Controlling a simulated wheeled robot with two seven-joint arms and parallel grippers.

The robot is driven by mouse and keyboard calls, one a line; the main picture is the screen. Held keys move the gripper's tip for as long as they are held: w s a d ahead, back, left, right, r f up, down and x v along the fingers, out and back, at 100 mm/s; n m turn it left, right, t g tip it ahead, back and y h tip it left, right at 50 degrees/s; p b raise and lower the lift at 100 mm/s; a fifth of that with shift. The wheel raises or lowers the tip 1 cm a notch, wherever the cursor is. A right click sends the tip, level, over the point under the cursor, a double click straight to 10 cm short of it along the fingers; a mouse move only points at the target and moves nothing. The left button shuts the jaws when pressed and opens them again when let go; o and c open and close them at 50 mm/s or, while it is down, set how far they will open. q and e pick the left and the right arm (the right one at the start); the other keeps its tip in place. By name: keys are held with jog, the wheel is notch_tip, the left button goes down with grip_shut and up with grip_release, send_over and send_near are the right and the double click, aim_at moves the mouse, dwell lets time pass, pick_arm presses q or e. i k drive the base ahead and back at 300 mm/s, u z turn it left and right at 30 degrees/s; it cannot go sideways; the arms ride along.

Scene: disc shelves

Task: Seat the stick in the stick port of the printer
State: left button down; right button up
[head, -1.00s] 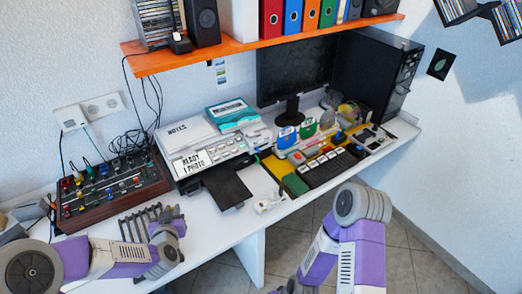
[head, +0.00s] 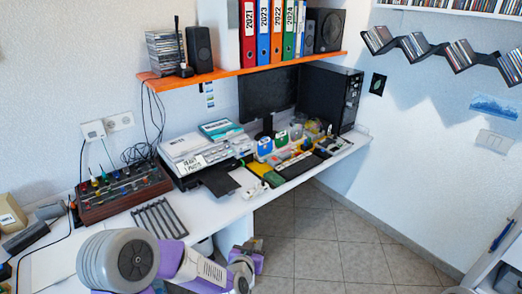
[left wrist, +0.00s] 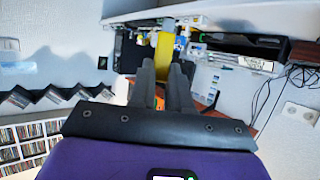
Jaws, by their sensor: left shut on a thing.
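The printer (head: 212,152) is a white box with a front panel on the desk, left of the monitor, with a dark tray in front of it. It also shows upside down in the left wrist view (left wrist: 240,61). I cannot make out its stick port. My left gripper (head: 250,245) is low in front of the desk, apart from the printer. In the left wrist view its fingers (left wrist: 165,70) are shut on a yellow piece (left wrist: 164,50) that looks like the stick. My right gripper is not in view.
A control box with knobs (head: 122,192) and a dark rack (head: 160,218) are on the desk left of the printer. Small items and a keyboard (head: 298,165) crowd its right. An orange shelf (head: 225,72) hangs above. The floor on the right is clear.

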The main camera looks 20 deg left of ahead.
aim_at(243, 146)
jog(key=z, duration=0.7)
jog(key=i, duration=2.75)
jog(key=u, duration=1.6)
jog(key=i, duration=0.65)
jog(key=u, duration=0.45)
